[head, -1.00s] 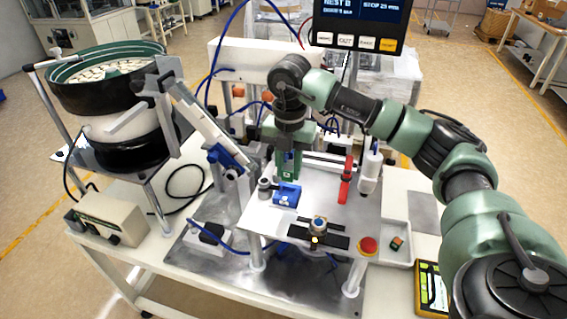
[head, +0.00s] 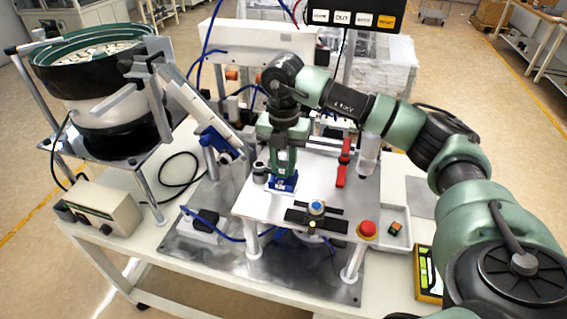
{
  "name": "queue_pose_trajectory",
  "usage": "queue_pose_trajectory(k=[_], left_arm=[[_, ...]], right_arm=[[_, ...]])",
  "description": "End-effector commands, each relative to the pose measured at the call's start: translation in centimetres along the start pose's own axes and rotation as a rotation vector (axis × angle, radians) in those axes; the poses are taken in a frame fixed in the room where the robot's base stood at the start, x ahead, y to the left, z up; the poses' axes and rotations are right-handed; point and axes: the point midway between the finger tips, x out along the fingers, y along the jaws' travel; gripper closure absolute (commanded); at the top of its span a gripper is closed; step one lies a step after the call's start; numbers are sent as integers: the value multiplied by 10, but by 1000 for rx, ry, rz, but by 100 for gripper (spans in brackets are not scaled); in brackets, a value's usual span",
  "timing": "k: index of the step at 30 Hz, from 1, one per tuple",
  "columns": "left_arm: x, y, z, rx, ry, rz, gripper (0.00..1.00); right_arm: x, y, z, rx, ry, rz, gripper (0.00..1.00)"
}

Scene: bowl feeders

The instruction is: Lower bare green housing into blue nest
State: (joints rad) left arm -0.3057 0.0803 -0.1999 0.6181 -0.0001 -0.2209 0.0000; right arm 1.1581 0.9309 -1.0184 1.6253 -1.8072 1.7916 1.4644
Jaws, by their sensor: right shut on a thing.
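My right gripper (head: 284,160) points straight down over the plate and is shut on the green housing (head: 284,170). The housing is small and largely hidden between the fingers. The blue nest (head: 282,186) sits on the light grey plate directly beneath the gripper. The housing's lower end is at the nest; I cannot tell whether it is fully seated in it. My left gripper is not in view.
A dark cylinder (head: 259,173) stands just left of the nest. A red clamp-like bar (head: 342,163) stands to the right. A black fixture with a blue-topped knob (head: 316,208) and a red button (head: 367,229) are in front. The feeder chute (head: 205,118) slopes down at the left.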

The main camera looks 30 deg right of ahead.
Motion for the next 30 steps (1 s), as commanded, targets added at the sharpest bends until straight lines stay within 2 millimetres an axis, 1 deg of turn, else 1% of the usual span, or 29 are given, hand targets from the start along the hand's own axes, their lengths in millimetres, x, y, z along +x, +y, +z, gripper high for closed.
queue_pose_trajectory(k=[6,7,8,9,20,23,30], left_arm=[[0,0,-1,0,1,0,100],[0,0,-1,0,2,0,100],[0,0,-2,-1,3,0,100],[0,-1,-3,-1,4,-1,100],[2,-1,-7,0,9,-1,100],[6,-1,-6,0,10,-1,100],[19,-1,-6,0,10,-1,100]], right_arm=[[1,0,0,0,0,-1,100],[0,0,0,0,0,0,68],[0,0,0,0,0,-1,60],[0,0,0,0,0,0,49],[-1,0,0,0,0,0,48],[-10,1,0,0,-2,3,48],[-51,1,0,1,-2,3,48]])
